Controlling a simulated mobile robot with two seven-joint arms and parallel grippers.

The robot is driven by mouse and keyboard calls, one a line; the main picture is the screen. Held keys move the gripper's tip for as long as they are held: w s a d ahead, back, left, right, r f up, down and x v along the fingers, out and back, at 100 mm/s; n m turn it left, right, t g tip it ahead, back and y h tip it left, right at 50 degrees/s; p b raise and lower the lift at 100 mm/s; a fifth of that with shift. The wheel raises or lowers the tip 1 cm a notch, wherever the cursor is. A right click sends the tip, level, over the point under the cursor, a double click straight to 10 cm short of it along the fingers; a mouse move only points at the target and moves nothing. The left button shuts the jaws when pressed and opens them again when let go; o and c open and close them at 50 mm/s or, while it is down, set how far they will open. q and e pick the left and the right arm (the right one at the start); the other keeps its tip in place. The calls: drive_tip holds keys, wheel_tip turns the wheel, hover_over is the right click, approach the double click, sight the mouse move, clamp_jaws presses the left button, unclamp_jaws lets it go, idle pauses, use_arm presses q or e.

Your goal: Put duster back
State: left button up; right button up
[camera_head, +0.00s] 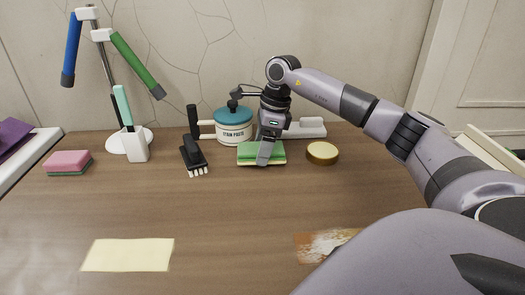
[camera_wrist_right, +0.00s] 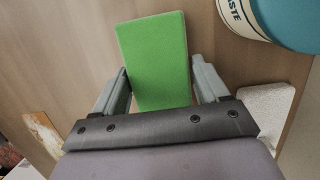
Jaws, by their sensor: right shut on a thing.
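A green-topped block with a yellow lower layer (camera_head: 247,153) sits at the back middle of the table; its green face fills the middle of the wrist view (camera_wrist_right: 154,60). My right gripper (camera_head: 264,158) reaches down over it and is shut on it, with a finger on each side in the wrist view (camera_wrist_right: 160,85). The block looks level and at table height; I cannot tell whether it touches the table. No item is plainly marked as a duster. A stand (camera_head: 106,65) at the back left holds blue and green rods. My left gripper is not in view.
A stain paste tub (camera_head: 234,128) stands just behind the block. A black brush (camera_head: 193,156), a white holder (camera_head: 137,147) and a pink sponge (camera_head: 68,160) are to the left. A round gold tin (camera_head: 322,153) is to the right. A yellow sheet (camera_head: 128,255) and a rusty stain (camera_head: 322,246) lie in front.

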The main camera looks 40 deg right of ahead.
drive_tip(key=shift+f, duration=0.45)
drive_tip(key=shift+f, duration=0.15)
drive_tip(key=o, duration=1)
drive_tip(key=shift+o, duration=0.2)
drive_tip(key=p+v, duration=0.2)
drive_tip(key=v, duration=1)
drive_tip(key=shift+r, duration=0.25)
